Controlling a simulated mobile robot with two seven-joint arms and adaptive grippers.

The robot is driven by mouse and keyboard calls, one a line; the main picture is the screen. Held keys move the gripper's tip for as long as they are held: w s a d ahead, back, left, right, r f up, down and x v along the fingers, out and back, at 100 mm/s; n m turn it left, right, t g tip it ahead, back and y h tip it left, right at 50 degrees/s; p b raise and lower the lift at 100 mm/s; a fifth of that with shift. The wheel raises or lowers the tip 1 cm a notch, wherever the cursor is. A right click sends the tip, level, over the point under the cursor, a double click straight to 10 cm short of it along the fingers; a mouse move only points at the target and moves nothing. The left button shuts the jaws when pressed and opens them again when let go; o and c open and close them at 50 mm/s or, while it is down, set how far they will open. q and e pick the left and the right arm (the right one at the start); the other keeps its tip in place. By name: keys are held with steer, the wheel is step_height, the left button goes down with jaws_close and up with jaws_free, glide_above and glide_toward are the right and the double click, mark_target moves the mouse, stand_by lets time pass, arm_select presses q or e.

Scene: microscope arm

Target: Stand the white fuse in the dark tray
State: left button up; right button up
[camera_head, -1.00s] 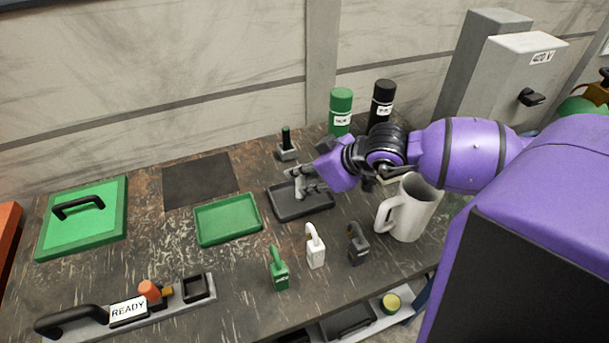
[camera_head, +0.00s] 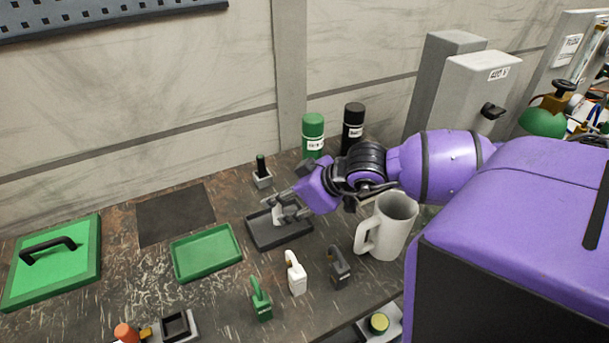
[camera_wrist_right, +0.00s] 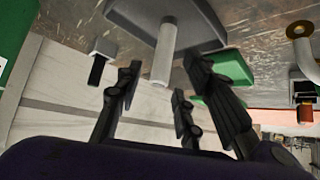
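The white fuse (camera_head: 278,214) stands upright in the dark tray (camera_head: 258,239) in the head view. In the upside-down right wrist view, the fuse (camera_wrist_right: 163,52) is a pale cylinder with its base against the tray (camera_wrist_right: 205,20). My right gripper (camera_head: 291,207) is at the tray's far right side, with its fingers close to the fuse. In the wrist view the fingers (camera_wrist_right: 158,92) are spread, with clear gaps between them and the fuse. The fingers partly hide the fuse in the head view. My left gripper is out of view.
A green tray (camera_head: 207,253) lies left of the dark tray. Green, white and dark padlocks (camera_head: 296,274) stand in front, and a white mug (camera_head: 388,226) at the right. A small grey stand with a dark post (camera_head: 262,174) and two bottles (camera_head: 313,135) are behind.

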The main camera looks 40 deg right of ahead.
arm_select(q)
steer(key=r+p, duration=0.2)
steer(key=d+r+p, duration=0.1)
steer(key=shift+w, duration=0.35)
arm_select(e)
steer(key=v, duration=1)
steer(key=shift+s+r, duration=0.15)
steer(key=shift+r, duration=0.05)
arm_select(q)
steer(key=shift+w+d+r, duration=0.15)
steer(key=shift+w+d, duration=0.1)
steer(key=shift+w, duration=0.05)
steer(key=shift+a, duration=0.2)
